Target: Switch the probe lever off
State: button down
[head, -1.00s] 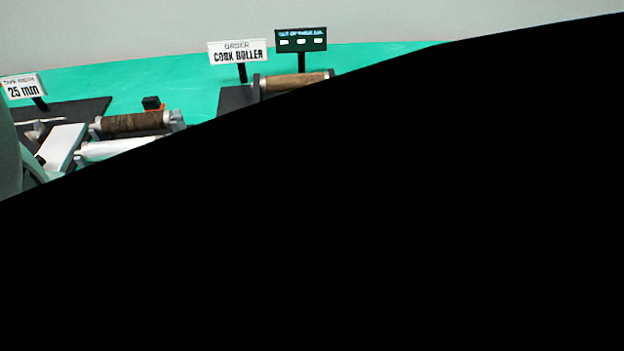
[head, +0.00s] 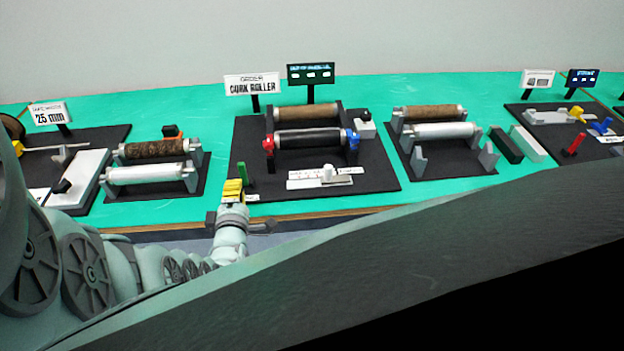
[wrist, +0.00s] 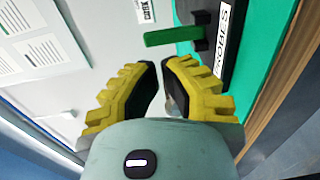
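The probe lever is a small green bar (head: 242,173) standing up at the front left corner of the middle dark board (head: 375,168). In the wrist view the green lever (wrist: 173,35) lies just beyond my fingertips, next to a white label (wrist: 223,35) only partly readable. My gripper (head: 233,188) has yellow ribbed fingers and is just in front of and left of the lever. In the wrist view my gripper's fingertips (wrist: 161,64) are close together with a narrow gap and nothing held. The fingers look apart from the lever; contact is hard to judge.
Behind the lever are a black roller (head: 310,137) with red and blue ends, a cork-coloured roller (head: 306,112) and a "CORK ROLLER" sign (head: 252,84). A red lever (head: 573,145) stands at the right station. Roller stands flank the middle board. Green tabletop shows between boards.

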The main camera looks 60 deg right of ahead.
jog(key=p+v, duration=0.2)
jog(key=v, duration=0.6)
jog(key=shift+s, duration=0.2)
